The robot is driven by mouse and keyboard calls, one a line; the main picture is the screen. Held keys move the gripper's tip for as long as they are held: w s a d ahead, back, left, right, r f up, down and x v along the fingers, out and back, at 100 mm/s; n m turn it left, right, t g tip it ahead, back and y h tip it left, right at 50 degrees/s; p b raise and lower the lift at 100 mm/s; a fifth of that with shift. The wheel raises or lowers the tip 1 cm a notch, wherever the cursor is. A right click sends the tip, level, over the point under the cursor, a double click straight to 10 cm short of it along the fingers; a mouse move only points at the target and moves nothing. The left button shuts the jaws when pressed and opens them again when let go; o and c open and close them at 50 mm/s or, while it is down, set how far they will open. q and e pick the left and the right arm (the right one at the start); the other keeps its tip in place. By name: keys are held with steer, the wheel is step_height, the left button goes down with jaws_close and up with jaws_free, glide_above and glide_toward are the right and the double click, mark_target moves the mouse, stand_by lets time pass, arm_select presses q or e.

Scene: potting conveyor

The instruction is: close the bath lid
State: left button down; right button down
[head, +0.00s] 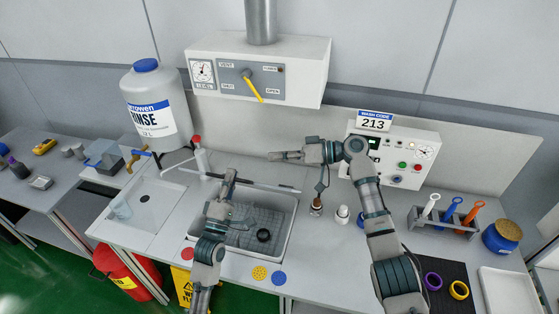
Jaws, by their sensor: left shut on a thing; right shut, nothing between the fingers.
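The bath (290,232) is a grey rectangular basin set in the white bench, with a rack-like floor and a dark round part (263,235) in it. A thin dark bar (270,187) runs along its back edge; I cannot tell whether it is the lid's edge or handle. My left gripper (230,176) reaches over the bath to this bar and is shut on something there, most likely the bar. The bath's inside shows, so the lid does not hide it. My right gripper (272,157) is shut and empty, above and behind the bath, pointing left.
A large rinse bottle (155,115) stands at the back left, near a red-topped bottle (200,158). A control box (400,150) stands behind my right arm. A tool rack (440,222) and blue jar (502,236) are at right. A vent box (258,68) hangs above.

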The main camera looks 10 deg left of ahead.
mark_target(244, 181)
arm_select(q)
steer(key=shift+a, duration=0.3)
arm_select(e)
steer(key=x, duration=0.7)
steer(key=shift+s+a+f, duration=0.25)
steer(key=shift+s+f, duration=0.4)
steer(key=shift+f, duration=0.3)
steer(key=shift+s+f, duration=0.6)
steer(key=shift+f, duration=0.1)
